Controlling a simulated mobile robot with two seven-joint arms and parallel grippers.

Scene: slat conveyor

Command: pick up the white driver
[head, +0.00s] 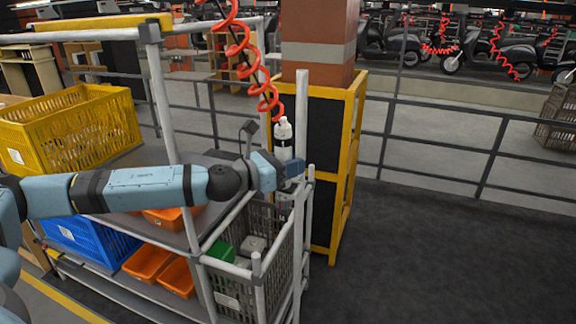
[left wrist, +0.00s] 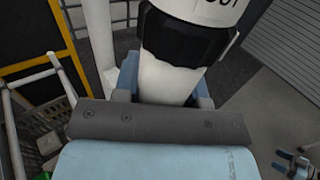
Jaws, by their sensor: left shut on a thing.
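The white driver (head: 284,137) stands upright below a red coiled cord, white with a dark band. My left gripper (head: 291,169) reaches in from the left and is shut on the lower part of the driver. In the left wrist view, the driver (left wrist: 166,80) fills the top middle, with its white lower part between the blue fingers of my left gripper (left wrist: 165,88). Its top is cut off there. My right gripper appears small at the lower right (left wrist: 296,164), and its jaw state is unclear. It is out of the head view.
A white-pipe rack (head: 160,95) holds a yellow crate (head: 70,130), a blue crate (head: 85,240) and orange bins (head: 150,262). A grey basket (head: 235,295) is below the gripper. A yellow-framed black panel (head: 340,165) stands close behind. The dark floor (head: 430,250) at right is clear.

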